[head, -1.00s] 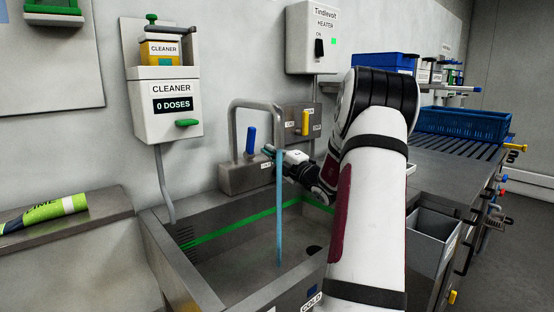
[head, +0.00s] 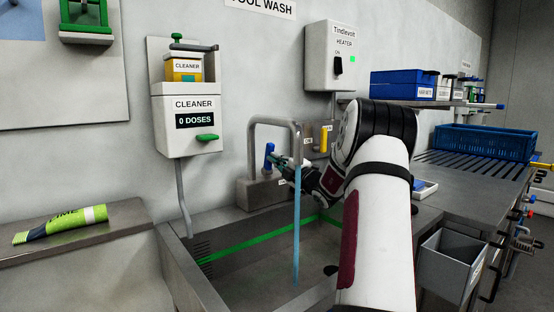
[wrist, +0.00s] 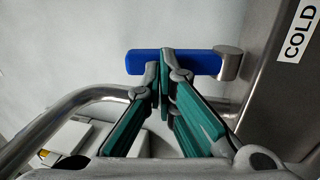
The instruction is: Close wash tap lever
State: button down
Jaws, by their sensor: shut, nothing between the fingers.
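The wash tap has a blue lever (head: 269,156) that stands upright on the grey tap block (head: 262,193) behind the sink. A blue stream of water (head: 296,230) runs from the curved spout (head: 274,121) into the basin. My gripper (head: 274,160) is at the lever, with its fingers shut and empty. In the wrist view the blue lever (wrist: 195,62) lies across the picture just beyond the fingertips (wrist: 160,68). The fingertips overlap it in that view, and I cannot tell whether they touch it. The "COLD" label (wrist: 299,30) is on the block beside it.
The curved spout and the water stream stand close to my gripper. A second, yellow lever (head: 323,139) is on the wall plate behind. The cleaner dispenser (head: 189,129) hangs at the left, and the heater box (head: 332,56) is above. The sink basin (head: 230,270) is open below.

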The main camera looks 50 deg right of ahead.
jog(key=p, duration=0.2)
jog(key=r+g+p, duration=0.1)
jog(key=p, duration=0.1)
jog(key=shift+w+r+y+p, duration=0.1)
jog(key=shift+w+y+p, duration=0.2)
jog(key=shift+w+d+r+p, duration=0.1)
jog(key=shift+w+d+p, duration=0.1)
jog(key=shift+w+p, duration=0.4)
jog(key=shift+s, duration=0.2)
